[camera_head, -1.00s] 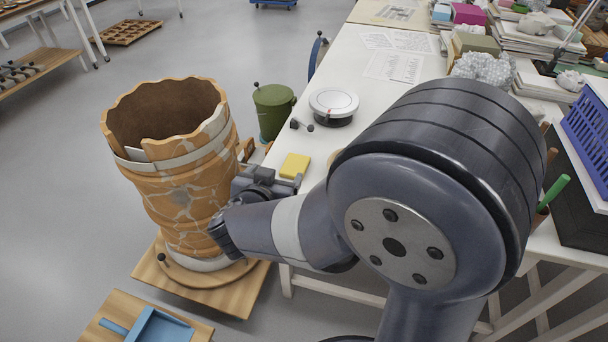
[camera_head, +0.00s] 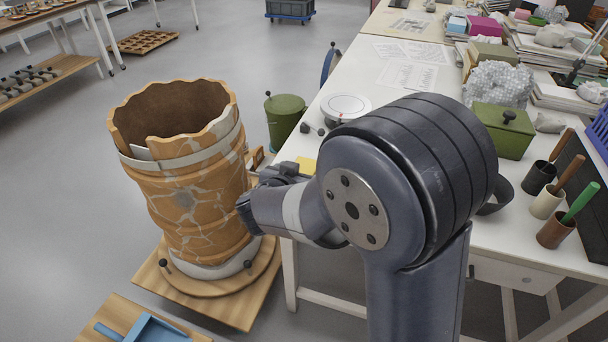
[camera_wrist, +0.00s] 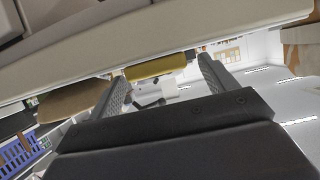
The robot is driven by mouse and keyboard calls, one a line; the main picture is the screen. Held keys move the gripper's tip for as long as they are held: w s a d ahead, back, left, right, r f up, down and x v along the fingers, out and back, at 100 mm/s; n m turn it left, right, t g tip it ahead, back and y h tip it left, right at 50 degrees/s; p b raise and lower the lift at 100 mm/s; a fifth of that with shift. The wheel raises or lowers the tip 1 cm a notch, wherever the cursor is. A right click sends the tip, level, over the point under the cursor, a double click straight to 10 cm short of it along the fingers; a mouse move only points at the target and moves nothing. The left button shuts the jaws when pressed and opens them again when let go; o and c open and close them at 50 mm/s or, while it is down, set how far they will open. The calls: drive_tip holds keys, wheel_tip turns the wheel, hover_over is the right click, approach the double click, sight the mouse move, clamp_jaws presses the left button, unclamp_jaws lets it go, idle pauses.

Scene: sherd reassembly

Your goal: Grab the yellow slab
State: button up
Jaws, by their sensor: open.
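The yellow slab (camera_head: 306,165) lies on the white table near its left edge, partly hidden behind my arm and gripper in the head view. In the wrist view, which is upside down, the yellow slab (camera_wrist: 156,66) shows ahead, between the two fingers of my gripper (camera_wrist: 168,80). The fingers are apart with nothing between them that I can see touching. In the head view my gripper (camera_head: 286,172) is at the table's left edge, close to the slab; its fingertips are hard to make out there.
A large orange mended jar (camera_head: 180,180) stands on a wooden base just left of my gripper. A white round device (camera_head: 345,107) sits behind the slab. A green lidded box (camera_head: 503,130) and tool cups (camera_head: 548,205) stand right of my arm. A green bin (camera_head: 285,120) is beyond the jar.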

drive_tip(key=shift+w+d+f, duration=0.15)
drive_tip(key=shift+w, duration=0.3)
drive_tip(key=c, duration=1.1)
